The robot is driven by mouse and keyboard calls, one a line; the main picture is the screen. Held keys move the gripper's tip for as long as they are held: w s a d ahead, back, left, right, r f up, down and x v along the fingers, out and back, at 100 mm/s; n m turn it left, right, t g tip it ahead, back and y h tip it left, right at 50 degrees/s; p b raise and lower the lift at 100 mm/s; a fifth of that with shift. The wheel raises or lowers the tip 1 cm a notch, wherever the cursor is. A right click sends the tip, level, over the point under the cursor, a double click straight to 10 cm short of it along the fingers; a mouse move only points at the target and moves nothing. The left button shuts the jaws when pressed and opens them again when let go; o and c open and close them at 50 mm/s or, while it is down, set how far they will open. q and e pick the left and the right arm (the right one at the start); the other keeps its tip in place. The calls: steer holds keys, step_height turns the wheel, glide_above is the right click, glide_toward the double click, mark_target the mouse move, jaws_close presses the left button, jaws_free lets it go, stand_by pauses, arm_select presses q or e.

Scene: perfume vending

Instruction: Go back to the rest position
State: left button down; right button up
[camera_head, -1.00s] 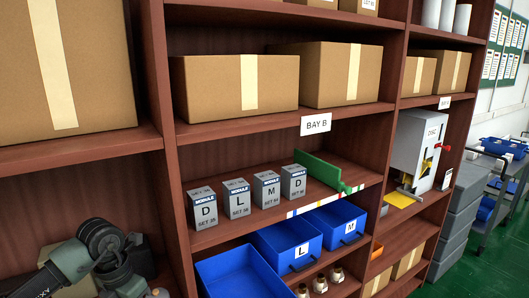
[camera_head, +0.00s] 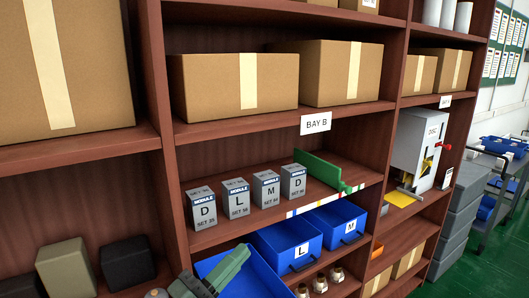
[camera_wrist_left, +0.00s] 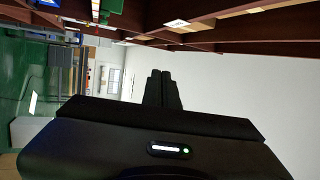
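My left arm shows at the bottom of the head view, its grey-green and black part in front of the left blue bin (camera_head: 268,285). In the left wrist view my left gripper (camera_wrist_left: 163,76) has its two dark fingers side by side with no gap visible; nothing shows held. My right gripper is not in view. Several grey module boxes lettered D (camera_head: 201,209), L (camera_head: 237,199), M (camera_head: 267,190) and D (camera_head: 294,183) stand upright in a row on the middle shelf, apart from the arm.
Blue bins L (camera_head: 299,251) and M (camera_head: 348,228) sit below. An olive box (camera_head: 66,268) and a dark box (camera_head: 128,262) stand lower left. A grey machine (camera_head: 415,146) stands on the right shelf. Green floor lies beyond.

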arm_select(q)
steer(key=w+a+f+n+t+y, duration=0.1)
steer(key=a+f+n+t+y, duration=0.15)
steer(key=a+n+y, duration=0.3)
steer(key=a+f+n+t+y, duration=0.1)
steer(key=a+f+n+y, duration=0.25)
steer(key=n+y, duration=0.3)
steer(key=s+a+f+n+g+y, duration=0.2)
steer(key=s+a+f+n+g, duration=0.2)
steer(key=f, duration=0.3)
steer(key=s+a+f+n+g+y, duration=0.3)
steer(key=s+a+f+n, duration=0.15)
steer(key=f, duration=0.25)
steer(key=s+d+f+n+g+h, duration=0.1)
steer(key=s+f+g, duration=0.45)
steer(key=s, duration=0.35)
steer(key=s+d+f+n+g+h, duration=0.15)
steer(key=s+f+g, duration=0.25)
steer(key=s+f, duration=0.45)
steer(key=s+f+g+b, duration=0.1)
steer(key=s+f+b, duration=0.2)
steer(key=f, duration=2.3)
steer(key=s+a+f+g+b, duration=0.1)
steer(key=s+a+f, duration=0.2)
steer(key=s+f, duration=1.3)
steer(key=shift+s+f+y, duration=0.35)
steer(key=shift+f, duration=0.45)
